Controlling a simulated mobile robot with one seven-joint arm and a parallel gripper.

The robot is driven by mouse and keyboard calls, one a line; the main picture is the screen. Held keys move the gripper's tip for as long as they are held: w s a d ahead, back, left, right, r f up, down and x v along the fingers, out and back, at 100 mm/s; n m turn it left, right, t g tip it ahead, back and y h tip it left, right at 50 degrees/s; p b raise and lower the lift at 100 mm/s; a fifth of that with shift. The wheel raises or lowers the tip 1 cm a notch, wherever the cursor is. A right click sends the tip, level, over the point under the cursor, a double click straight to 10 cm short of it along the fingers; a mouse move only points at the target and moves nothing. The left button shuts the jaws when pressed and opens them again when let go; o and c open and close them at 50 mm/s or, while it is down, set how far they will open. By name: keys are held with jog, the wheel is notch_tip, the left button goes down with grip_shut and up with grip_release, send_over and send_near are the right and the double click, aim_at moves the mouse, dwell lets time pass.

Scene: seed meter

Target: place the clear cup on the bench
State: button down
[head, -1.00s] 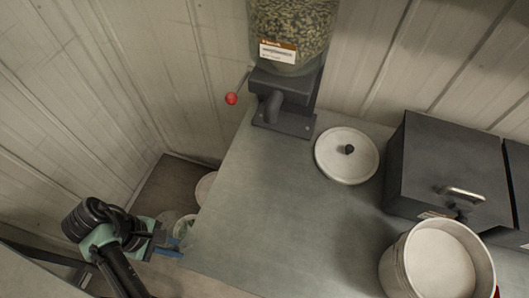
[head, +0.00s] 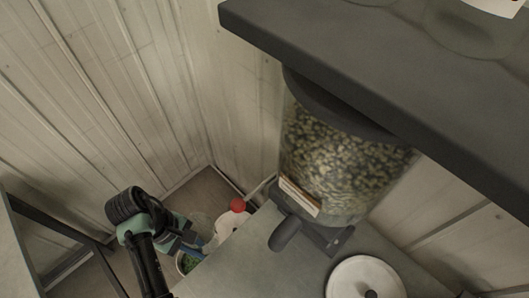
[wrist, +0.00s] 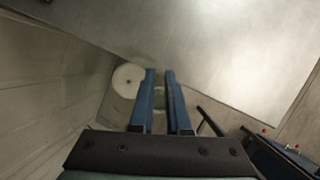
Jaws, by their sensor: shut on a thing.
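My gripper (head: 190,250) is at the lower left in the head view, beside the left edge of the bench (head: 245,268). In the wrist view its two blue fingers (wrist: 160,85) are close together, shut on the clear cup (wrist: 160,98), which shows only faintly between them. The cup's outline is hard to make out in the head view. The grey bench top (wrist: 225,50) fills the upper right of the wrist view, and the fingertips appear near its edge.
A white lid (head: 362,280) lies on the bench. A round white container (wrist: 128,80) stands below the bench edge. Walls are close at left.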

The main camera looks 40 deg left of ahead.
jog(key=w+d+p, duration=0.1)
jog(key=w+d, duration=0.1)
jog(key=d, duration=0.3)
jog(key=w+d+p, duration=0.2)
jog(key=w+d, duration=0.1)
jog(key=d, duration=0.1)
jog(key=w+d+p, duration=0.2)
jog(key=d, duration=0.3)
jog(key=shift+w+d, duration=0.3)
jog(key=shift+d, duration=0.05)
jog(key=shift+p+x, duration=0.5)
jog(key=shift+x, duration=1)
jog(key=shift+w+f, duration=0.1)
jog(key=shift+f, duration=0.2)
jog(key=shift+f, duration=0.1)
jog(key=c, duration=0.9)
grip_release()
jog(key=shift+o, duration=0.2)
jog(key=v, duration=1.2)
